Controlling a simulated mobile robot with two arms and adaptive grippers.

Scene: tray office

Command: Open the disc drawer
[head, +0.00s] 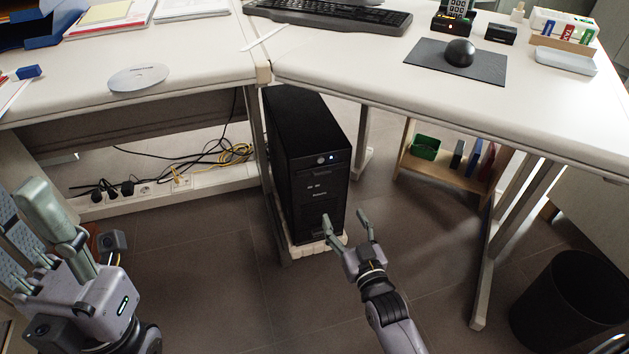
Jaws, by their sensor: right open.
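The black computer tower (312,140) stands upright on a light stand under the desk, its front facing me. A small lit blue light and a round button (321,160) show near the top of its front. No drawer stands out from the front; the disc drawer's outline is too dark to make out. My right gripper (344,216) is open and empty, at the lower front of the tower in the picture; I cannot tell if it touches. My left gripper (42,225) is close to the camera at the lower left, away from the tower; its jaw opening is unclear.
A silver disc (139,77) lies on the left desk (215,65). A desk leg (262,165) stands just left of the tower. Cables and a socket strip (150,190) lie behind. A small shelf (440,172) and a black bin (568,303) are right. The floor in front is clear.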

